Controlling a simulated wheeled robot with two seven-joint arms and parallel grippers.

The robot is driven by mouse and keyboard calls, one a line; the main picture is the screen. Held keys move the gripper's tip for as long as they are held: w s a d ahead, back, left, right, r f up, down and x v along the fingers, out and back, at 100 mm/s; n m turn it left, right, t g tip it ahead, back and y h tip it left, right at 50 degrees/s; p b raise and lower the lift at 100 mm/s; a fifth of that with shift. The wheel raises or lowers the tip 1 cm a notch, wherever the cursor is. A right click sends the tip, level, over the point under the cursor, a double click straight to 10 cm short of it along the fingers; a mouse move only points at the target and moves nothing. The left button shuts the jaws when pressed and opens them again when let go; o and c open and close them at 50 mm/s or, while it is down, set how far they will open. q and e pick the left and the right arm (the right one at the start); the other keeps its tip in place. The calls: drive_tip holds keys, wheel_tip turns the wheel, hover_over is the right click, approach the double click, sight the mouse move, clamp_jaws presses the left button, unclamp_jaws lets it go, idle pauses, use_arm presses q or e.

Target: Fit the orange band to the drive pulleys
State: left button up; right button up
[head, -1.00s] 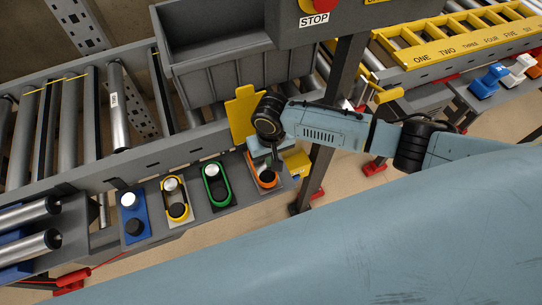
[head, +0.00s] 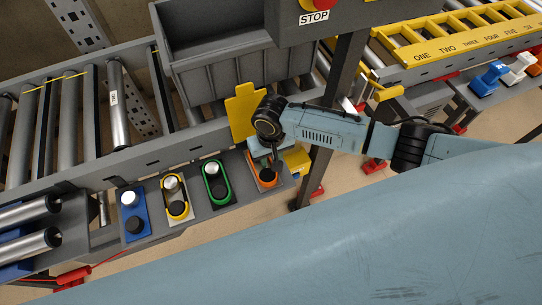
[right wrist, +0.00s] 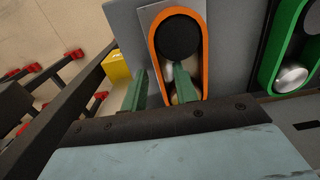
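The orange band (right wrist: 152,50) lies on a light plate at the end of the pulley row. In the right wrist view it curves around the black pulley (right wrist: 179,37), with its sides running toward my gripper. A silver pulley (right wrist: 168,70) shows partly between its sides. The band also shows in the head view (head: 259,183), its far part hidden by my gripper. My right gripper (right wrist: 160,90) has its green fingers apart, one outside the band's left side and one inside the loop. Contact with the band cannot be told. My left gripper is not in view.
Beside it stand plates with a green band (head: 228,186), a yellow band (head: 167,196) and a bare blue plate (head: 143,213). A yellow upright plate (head: 243,112) and grey bin (head: 230,70) stand behind. A dark post (head: 330,130) rises at the right.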

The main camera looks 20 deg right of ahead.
wheel_tip(320, 180, up, 12)
drive_tip(key=p, duration=0.2)
idle(0.4)
idle(0.5)
